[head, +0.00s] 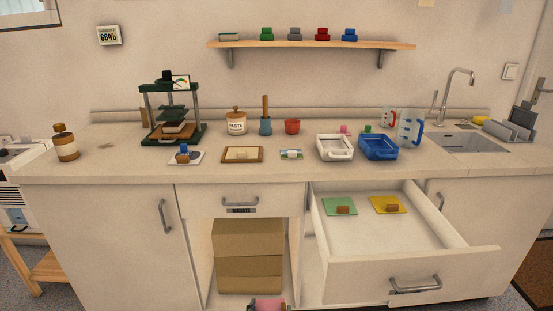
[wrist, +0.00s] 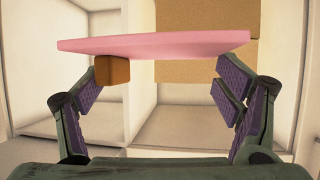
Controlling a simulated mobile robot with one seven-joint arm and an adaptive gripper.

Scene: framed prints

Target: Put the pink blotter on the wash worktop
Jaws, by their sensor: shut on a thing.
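The pink blotter (wrist: 160,43) is a flat pink sheet with a brown wooden block grip (wrist: 113,71) under its left part in the wrist view. My gripper (wrist: 158,85) is shut on it; the left finger touches the block, and the right finger is below the sheet's right end. In the head view the pink blotter (head: 267,303) shows only in part at the bottom edge, below worktop height, in front of the open cabinet bay. The long pale worktop (head: 270,172) with the sink runs across the head view.
An open drawer (head: 345,268) at right holds a green blotter (head: 340,206) and a yellow blotter (head: 388,204). Cardboard boxes (head: 248,255) fill the open bay.

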